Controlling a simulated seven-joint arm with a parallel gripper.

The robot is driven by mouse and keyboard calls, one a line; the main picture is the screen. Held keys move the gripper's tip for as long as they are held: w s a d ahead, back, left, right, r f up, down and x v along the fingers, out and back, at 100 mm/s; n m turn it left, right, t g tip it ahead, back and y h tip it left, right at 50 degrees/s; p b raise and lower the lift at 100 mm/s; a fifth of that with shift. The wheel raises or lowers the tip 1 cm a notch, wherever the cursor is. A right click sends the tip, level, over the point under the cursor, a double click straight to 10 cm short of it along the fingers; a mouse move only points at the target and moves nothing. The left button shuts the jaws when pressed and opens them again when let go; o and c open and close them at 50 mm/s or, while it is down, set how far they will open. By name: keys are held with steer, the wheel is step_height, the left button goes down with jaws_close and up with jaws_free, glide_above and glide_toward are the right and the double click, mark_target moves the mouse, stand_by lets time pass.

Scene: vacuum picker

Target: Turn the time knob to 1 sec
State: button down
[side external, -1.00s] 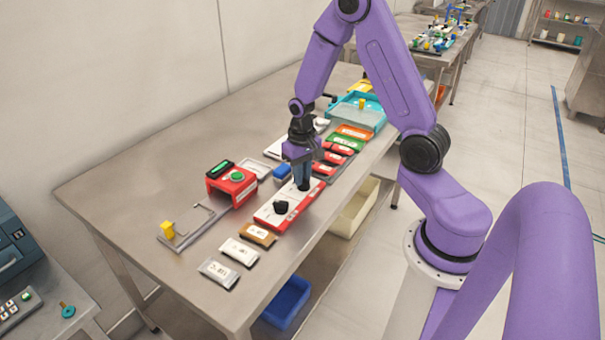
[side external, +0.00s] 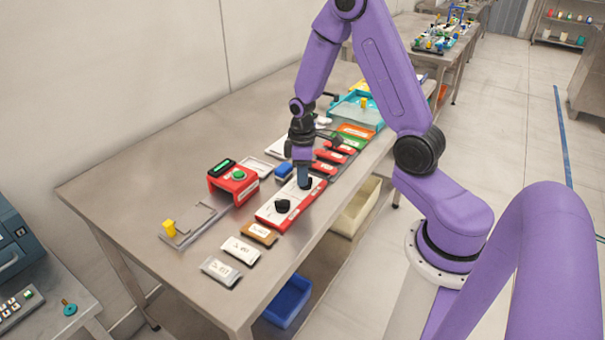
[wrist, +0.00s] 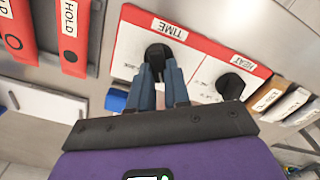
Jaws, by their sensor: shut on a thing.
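The time knob (wrist: 158,52) is a black knob under the TIME label on a red-and-white panel (wrist: 201,72). In the wrist view, the two blue-grey fingers of my gripper (wrist: 161,68) are closed on its sides. In the side view, my gripper (side external: 304,184) points straight down at the far end of the panel (side external: 265,215), and the time knob is mostly hidden by the fingers. The knob's pointer and the time markings around it are too covered or small to read.
A second black knob (wrist: 230,86), under the HEAT label, sits beside it on the same panel. A red box with a green button (side external: 238,175) stands to the left. Red HOLD blocks (wrist: 72,35) lie past the panel. Brown and white labelled blocks (side external: 240,250) lie near the front.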

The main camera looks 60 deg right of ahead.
steer(key=shift+n, duration=1.2)
steer(key=c, duration=1.1)
jaws_free()
steer(key=shift+r, duration=0.1)
step_height(320, 180, up, 17)
steer(key=shift+r, duration=0.15)
steer(key=shift+a, duration=0.1)
